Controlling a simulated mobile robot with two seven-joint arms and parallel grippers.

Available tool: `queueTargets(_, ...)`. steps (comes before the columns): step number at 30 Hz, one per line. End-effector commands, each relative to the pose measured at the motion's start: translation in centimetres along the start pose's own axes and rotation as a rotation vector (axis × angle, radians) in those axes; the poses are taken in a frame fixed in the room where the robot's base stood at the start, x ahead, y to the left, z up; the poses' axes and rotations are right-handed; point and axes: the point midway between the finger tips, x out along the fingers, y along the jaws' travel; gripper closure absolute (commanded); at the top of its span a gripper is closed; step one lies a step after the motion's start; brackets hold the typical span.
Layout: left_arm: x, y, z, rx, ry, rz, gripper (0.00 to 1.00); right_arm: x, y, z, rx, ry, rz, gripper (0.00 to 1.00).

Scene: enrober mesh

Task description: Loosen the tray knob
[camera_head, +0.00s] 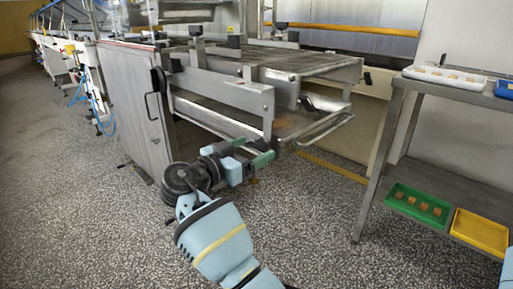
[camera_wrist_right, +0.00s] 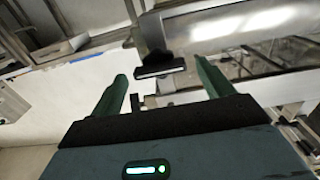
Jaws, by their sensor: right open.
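A black knob (camera_wrist_right: 160,65) with a pale edge shows in the right wrist view, ahead of my fingers and between their tips as seen there. It appears apart from both fingers. I cannot tell for certain which knob this is in the head view. My right gripper (camera_head: 252,151) is open and empty, its green fingers just in front of the lower tray (camera_head: 318,130) of the steel machine; its fingers also show in the right wrist view (camera_wrist_right: 160,70). My left gripper is out of view.
The machine's mesh belt (camera_head: 305,62) lies above the lower tray. A steel side cabinet (camera_head: 135,105) stands left. At right, a shelf rack (camera_head: 400,110) holds a white tray (camera_head: 443,77), a green tray (camera_head: 418,207) and a yellow tray (camera_head: 480,232). Speckled floor is free at left.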

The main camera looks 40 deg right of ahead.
Motion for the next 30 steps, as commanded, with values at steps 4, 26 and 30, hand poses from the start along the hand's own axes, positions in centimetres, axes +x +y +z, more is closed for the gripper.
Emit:
queueTargets(4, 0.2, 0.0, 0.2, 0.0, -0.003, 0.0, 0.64, 1.6, 0.0, 0.0, -0.001, 0.0, 0.001, 0.2)
queueTargets(26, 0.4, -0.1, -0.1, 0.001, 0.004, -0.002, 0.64, 2.4, 0.0, 0.0, -0.001, -0.001, -0.001, 0.62)
queueTargets(30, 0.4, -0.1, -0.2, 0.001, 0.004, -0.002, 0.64, 2.4, 0.0, 0.0, -0.004, -0.001, -0.001, 0.65)
